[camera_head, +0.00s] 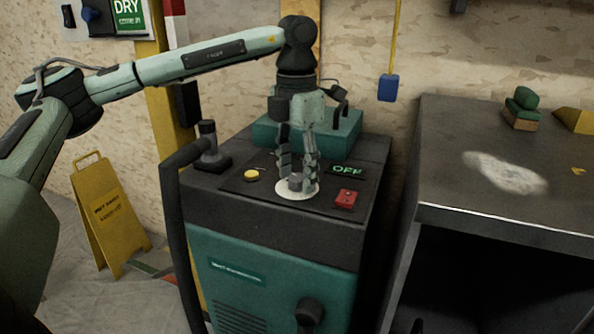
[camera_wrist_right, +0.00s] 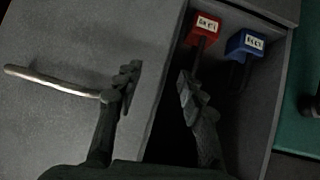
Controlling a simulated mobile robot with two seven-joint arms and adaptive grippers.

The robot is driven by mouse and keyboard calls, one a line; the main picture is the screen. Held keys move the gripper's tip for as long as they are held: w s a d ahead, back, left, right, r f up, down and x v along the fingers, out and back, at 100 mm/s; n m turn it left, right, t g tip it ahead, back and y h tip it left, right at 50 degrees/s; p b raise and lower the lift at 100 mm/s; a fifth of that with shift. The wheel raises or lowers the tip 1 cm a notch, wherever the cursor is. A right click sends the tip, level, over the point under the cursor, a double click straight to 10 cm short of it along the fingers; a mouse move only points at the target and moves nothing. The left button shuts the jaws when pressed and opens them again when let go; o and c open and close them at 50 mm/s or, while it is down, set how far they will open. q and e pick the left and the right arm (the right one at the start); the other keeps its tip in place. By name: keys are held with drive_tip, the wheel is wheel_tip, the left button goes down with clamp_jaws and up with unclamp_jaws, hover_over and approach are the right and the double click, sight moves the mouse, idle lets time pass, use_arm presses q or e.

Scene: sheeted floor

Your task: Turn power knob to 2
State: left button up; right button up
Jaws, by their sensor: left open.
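The power knob (camera_head: 295,183) is a small grey cylinder on a pale round dial plate (camera_head: 297,194) on the machine's top panel. My left gripper (camera_head: 298,168) points down just over it, fingers apart, with the tips close on either side of the knob. I cannot tell whether they touch it. The dial's marks are too small to read. A display (camera_head: 346,170) beside it reads OFF in green. My right gripper (camera_wrist_right: 158,92) shows only in the right wrist view, fingers apart and empty, over a dark open compartment.
A yellow button (camera_head: 251,174) and a red switch (camera_head: 346,199) flank the dial. A lever (camera_head: 208,145) stands at the panel's left. A dark bench (camera_head: 490,190) stands right. The wrist view shows a red block (camera_wrist_right: 204,27), a blue block (camera_wrist_right: 245,44) and a metal handle (camera_wrist_right: 52,80).

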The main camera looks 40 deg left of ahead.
use_arm(q)
drive_tip(key=shift+c, duration=0.6)
clamp_jaws()
